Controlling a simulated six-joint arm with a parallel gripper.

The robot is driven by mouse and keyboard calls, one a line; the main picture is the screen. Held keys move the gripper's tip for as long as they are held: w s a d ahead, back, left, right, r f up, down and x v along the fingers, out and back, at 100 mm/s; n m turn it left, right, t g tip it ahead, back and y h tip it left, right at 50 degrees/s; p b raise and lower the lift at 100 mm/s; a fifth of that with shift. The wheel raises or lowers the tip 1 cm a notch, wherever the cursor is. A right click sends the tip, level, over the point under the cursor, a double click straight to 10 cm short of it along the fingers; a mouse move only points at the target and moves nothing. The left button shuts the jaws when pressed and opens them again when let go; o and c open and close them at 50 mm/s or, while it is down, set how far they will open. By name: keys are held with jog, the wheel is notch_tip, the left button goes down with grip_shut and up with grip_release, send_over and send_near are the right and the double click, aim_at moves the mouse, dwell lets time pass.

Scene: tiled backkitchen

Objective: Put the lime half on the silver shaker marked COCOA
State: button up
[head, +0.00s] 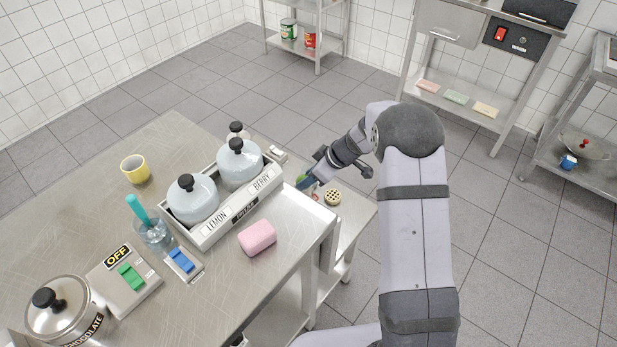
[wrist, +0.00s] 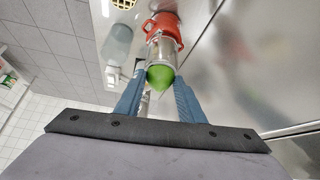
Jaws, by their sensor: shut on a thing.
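My gripper (wrist: 158,84) is shut on the green lime half (wrist: 160,76), which sits between the blue fingers in the wrist view. In the head view my gripper (head: 307,181) is over the lower side surface, right of the lid rack, and a bit of green shows at it. In the wrist view a silver cylinder (wrist: 163,48) shows directly beyond the lime half and looks like a shaker. No COCOA marking is readable on it. I cannot tell whether the lime half touches it.
A red pot (wrist: 170,24) stands just beyond the silver cylinder, with a pale bottle (wrist: 117,42) to its left. A yellow perforated piece (head: 332,196) is near my gripper. The lid rack (head: 236,208) and pink sponge (head: 257,238) are on the steel table to the left.

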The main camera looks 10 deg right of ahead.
jog(key=shift+f, duration=0.15)
jog(key=o, duration=1)
jog(key=shift+o, duration=0.2)
jog(key=shift+r, duration=0.25)
jog(key=shift+r, duration=0.1)
jog(key=b+v, duration=0.1)
jog(key=v, duration=1)
jog(key=shift+s+r, duration=0.2)
jog(key=shift+r, duration=0.15)
jog(key=shift+d, duration=0.15)
